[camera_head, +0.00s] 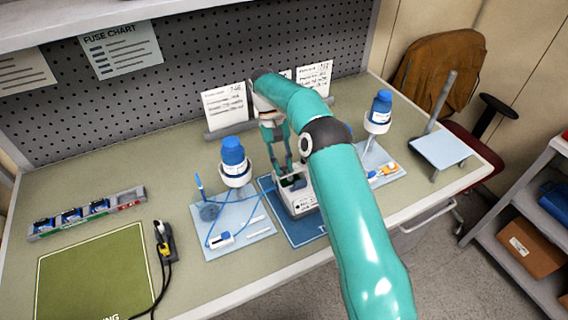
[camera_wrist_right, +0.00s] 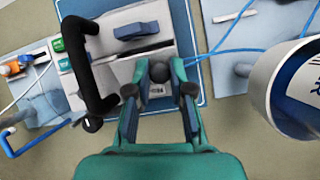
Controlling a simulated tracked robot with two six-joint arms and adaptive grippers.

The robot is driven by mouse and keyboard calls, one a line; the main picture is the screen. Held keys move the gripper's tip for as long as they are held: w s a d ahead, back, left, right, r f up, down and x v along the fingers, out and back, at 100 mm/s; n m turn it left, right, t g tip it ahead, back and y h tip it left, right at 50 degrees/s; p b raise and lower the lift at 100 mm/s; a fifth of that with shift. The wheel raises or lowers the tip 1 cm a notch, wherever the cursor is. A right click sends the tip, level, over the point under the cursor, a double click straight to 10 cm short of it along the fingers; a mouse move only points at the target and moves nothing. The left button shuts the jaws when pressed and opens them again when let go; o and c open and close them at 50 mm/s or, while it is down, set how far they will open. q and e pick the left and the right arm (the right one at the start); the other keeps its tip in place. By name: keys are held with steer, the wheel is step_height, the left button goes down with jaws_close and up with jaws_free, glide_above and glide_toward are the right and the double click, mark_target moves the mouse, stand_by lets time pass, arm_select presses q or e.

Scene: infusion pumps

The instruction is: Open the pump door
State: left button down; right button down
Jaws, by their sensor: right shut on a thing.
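The white infusion pump (camera_head: 302,207) stands on a blue mat on the bench, partly hidden behind my right arm. In the wrist view the pump (camera_wrist_right: 118,72) shows from above, with a black bar handle (camera_wrist_right: 84,65) at its left and a blue part (camera_wrist_right: 136,30) on top. My right gripper (camera_head: 287,168) points down at the pump. In the wrist view its fingers (camera_wrist_right: 161,75) are shut on a dark rounded knob (camera_wrist_right: 160,72) at the pump's edge. I cannot tell from these views how far the door stands open. My left gripper is not in view.
A blue-capped bottle (camera_head: 233,158) stands left of the pump, above a light tray (camera_head: 258,243) with blue tubing. Another blue-capped bottle (camera_head: 379,108) stands at right. A fuse rack (camera_head: 125,203) and green mat (camera_head: 60,270) lie at left.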

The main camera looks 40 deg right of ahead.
steer(key=c, duration=1)
jaws_free()
steer(key=shift+s, duration=0.1)
steer(key=shift+r, duration=0.1)
steer(key=shift+d+r+b, duration=0.1)
steer(key=shift+r+b, duration=0.1)
steer(key=shift+b, duration=0.15)
steer(key=r+t+b, duration=0.1)
steer(key=r, duration=0.1)
steer(key=d+r+n+t+b, duration=0.1)
steer(key=r+b, duration=0.1)
steer(key=r+t+b, duration=0.2)
steer(key=shift+s+d+r+n, duration=0.1)
steer(key=shift+s+d+n, duration=0.2)
steer(key=shift+s+n, duration=0.1)
steer(key=s+r+n+t+b, duration=0.3)
steer(key=s+r+t+b, duration=0.35)
steer(key=r, duration=0.25)
steer(key=shift+g, duration=0.35)
steer(key=x, duration=1.7)
steer(key=shift+p, duration=0.4)
